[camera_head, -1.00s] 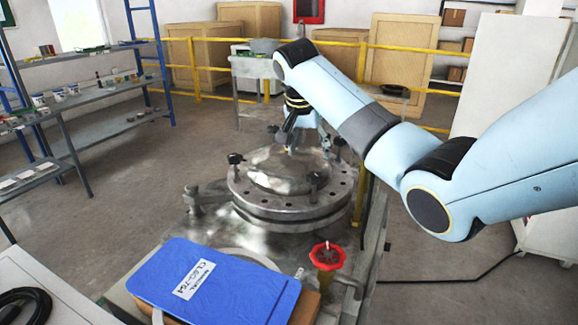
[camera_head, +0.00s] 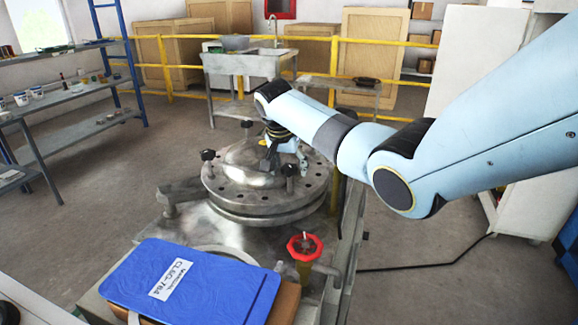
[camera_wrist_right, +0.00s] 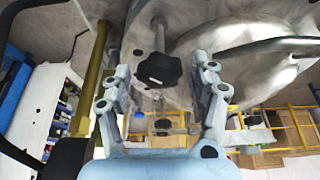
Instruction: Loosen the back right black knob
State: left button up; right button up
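The round metal lid (camera_head: 245,183) has several black knobs around its rim. Three show clearly in the head view: left (camera_head: 208,155), back (camera_head: 247,125) and front right (camera_head: 289,170). The back right one is hidden behind my right gripper (camera_head: 283,155), which is low over the lid's back right side. In the right wrist view, a black knob (camera_wrist_right: 159,69) on a metal stem lies between the two spread fingers of my right gripper (camera_wrist_right: 160,78). Gaps show on both sides, and the fingers do not look closed on it. My left gripper is not in view.
A red handwheel (camera_head: 304,246) and a blue clipboard (camera_head: 190,283) are in front of the lid. A yellow railing (camera_head: 400,43) and a sink table (camera_head: 243,63) stand behind. Shelves (camera_head: 75,97) stand at left. Open floor lies to the right.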

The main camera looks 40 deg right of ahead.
jog(key=c, duration=1)
